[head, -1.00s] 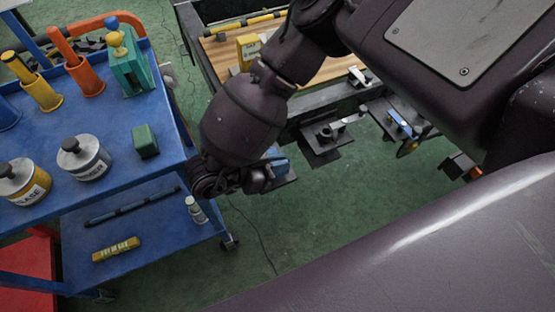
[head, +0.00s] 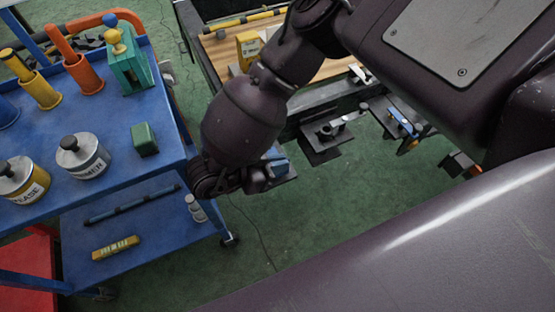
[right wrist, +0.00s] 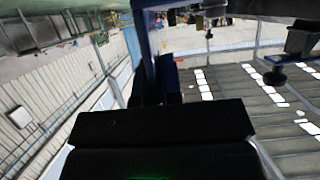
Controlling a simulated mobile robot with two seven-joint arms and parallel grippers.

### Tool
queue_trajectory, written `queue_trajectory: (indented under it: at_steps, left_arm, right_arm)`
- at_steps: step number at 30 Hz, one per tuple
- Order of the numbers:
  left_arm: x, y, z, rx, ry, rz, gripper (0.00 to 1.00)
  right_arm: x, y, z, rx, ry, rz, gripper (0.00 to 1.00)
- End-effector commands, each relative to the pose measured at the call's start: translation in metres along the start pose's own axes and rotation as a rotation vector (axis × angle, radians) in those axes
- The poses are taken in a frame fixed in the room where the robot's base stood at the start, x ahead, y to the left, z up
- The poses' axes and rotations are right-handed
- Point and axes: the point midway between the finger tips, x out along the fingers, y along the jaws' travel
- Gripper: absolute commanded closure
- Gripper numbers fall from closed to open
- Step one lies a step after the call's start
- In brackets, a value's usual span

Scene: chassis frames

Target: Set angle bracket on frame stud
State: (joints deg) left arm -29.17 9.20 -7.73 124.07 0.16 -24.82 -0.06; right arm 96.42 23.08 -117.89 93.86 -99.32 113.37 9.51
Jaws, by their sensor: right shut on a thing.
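My right gripper (head: 262,178) hangs between the blue cart and the dark frame, its fingers mostly hidden by my own wrist. It is shut on a small blue piece (head: 279,166), seemingly the angle bracket, which is partly hidden. In the right wrist view a blue strip (right wrist: 170,75) shows beyond the dark gripper (right wrist: 157,98). A dark plate edge shows just below the blue piece, and I cannot tell whether they touch. The chassis frame (head: 296,130) carries a dark plate (head: 322,152) with a knob. I cannot make out which stud is meant. My left gripper is not in view.
The blue cart (head: 115,170) at left holds tins, coloured tools and a green block (head: 144,139). Its lower shelf has a yellow bar (head: 115,248) and a small white bottle (head: 196,208). Another plate with a blue part (head: 401,121) projects from the frame. Green floor lies open below.

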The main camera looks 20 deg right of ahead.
Motion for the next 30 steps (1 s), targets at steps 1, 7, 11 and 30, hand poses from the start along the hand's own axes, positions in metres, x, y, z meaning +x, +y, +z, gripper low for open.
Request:
queue_trajectory:
  at_steps: [1,7,11,30]
  left_arm:
    - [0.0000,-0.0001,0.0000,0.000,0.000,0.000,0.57]
    - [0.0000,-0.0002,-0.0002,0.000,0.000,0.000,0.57]
    - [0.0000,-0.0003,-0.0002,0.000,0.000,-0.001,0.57]
    - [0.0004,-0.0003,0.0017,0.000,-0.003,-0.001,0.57]
  right_arm:
    - [-0.0001,-0.0003,0.0000,0.001,0.001,-0.001,1.00]
    - [-0.0001,-0.0004,-0.0001,0.001,0.001,-0.001,1.00]
    - [-0.0002,-0.0004,-0.0001,0.001,0.001,-0.001,1.00]
    - [0.0029,-0.0002,0.0074,0.001,0.001,-0.001,1.00]
